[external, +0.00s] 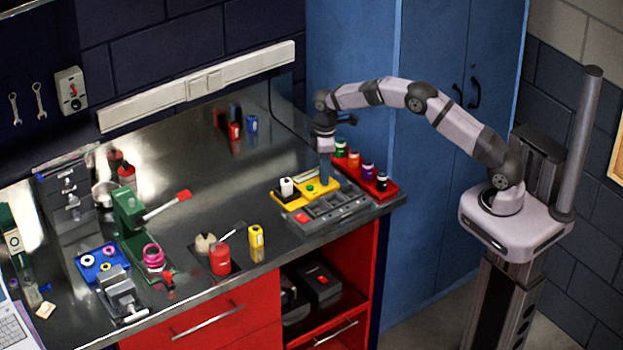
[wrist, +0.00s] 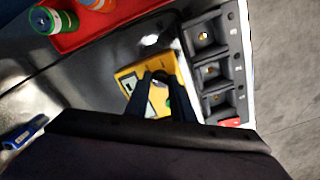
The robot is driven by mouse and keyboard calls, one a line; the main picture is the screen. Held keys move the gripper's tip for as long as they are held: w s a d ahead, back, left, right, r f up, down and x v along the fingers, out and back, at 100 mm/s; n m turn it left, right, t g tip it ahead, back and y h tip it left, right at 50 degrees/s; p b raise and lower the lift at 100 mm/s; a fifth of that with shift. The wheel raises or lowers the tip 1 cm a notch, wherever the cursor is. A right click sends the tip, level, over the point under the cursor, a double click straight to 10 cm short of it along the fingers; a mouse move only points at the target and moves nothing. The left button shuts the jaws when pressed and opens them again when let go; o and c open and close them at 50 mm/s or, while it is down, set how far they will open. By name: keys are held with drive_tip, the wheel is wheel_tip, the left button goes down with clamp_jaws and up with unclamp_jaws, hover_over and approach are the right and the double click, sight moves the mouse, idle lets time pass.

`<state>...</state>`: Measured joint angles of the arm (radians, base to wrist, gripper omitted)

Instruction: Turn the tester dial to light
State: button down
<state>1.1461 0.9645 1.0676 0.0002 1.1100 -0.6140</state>
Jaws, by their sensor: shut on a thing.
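The yellow tester (external: 323,190) lies on the bench beside the grey three-bay unit. It also shows in the wrist view (wrist: 131,74), with a pale display panel on its face. My gripper (external: 325,179) points straight down over the tester. In the wrist view, its two dark fingers (wrist: 160,77) reach onto the tester's face and are closed on the dial. The dial is mostly hidden between the fingers, so its setting cannot be read. A bit of green shows between the fingers.
The grey three-bay unit (external: 335,212) with a red button stands close in front of the tester. A red tray (external: 391,190) of several coloured jars stands behind right. The bench centre is mostly clear.

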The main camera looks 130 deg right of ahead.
drive_tip(key=shift+m, duration=0.6)
drive_tip(key=c, duration=1.5)
unclamp_jaws()
drive_tip(key=shift+c, duration=0.2)
drive_tip(key=shift+r, duration=0.1)
drive_tip(key=shift+r+b, duration=1.3)
drive_tip(key=shift+r, duration=2.35)
